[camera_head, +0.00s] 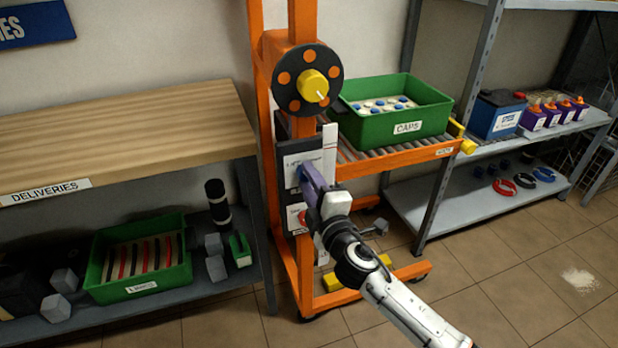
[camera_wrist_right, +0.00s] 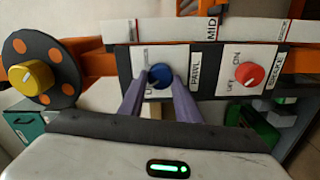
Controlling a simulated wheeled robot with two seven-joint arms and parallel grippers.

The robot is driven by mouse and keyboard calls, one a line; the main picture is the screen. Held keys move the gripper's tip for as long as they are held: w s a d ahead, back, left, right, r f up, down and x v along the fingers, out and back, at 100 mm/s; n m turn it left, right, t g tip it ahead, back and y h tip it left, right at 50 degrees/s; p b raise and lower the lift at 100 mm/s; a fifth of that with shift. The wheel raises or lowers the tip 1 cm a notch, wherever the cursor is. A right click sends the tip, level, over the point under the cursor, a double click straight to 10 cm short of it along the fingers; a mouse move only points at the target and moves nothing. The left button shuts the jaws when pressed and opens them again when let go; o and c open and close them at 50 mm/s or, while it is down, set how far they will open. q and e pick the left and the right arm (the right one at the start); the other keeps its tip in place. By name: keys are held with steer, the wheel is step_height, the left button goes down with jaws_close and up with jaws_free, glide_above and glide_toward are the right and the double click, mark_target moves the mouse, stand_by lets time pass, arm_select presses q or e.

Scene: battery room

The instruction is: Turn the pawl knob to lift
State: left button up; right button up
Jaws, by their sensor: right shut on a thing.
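The blue pawl knob (camera_wrist_right: 160,76) sits on a panel labelled PAWL in the right wrist view. My right gripper (camera_wrist_right: 161,82) has its two purple fingers on either side of the knob, shut on it. In the head view my right gripper (camera_head: 306,178) reaches the panel (camera_head: 301,160) on the orange lift frame, and its fingers hide most of the knob. The knob's pointer is too small to read. My left gripper is not in view.
A red brake knob (camera_wrist_right: 249,75) sits beside the pawl panel. Above is a dark wheel with a yellow hub (camera_head: 313,86). A green bin of caps (camera_head: 404,127) stands on the roller shelf at right. A wooden bench (camera_head: 120,130) is at left.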

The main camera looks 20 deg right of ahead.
steer(key=shift+n, duration=1)
steer(key=shift+f, duration=0.1)
steer(key=o, duration=1.1)
steer(key=shift+c, duration=0.2)
steer(key=s, duration=1)
steer(key=shift+s+d, duration=0.15)
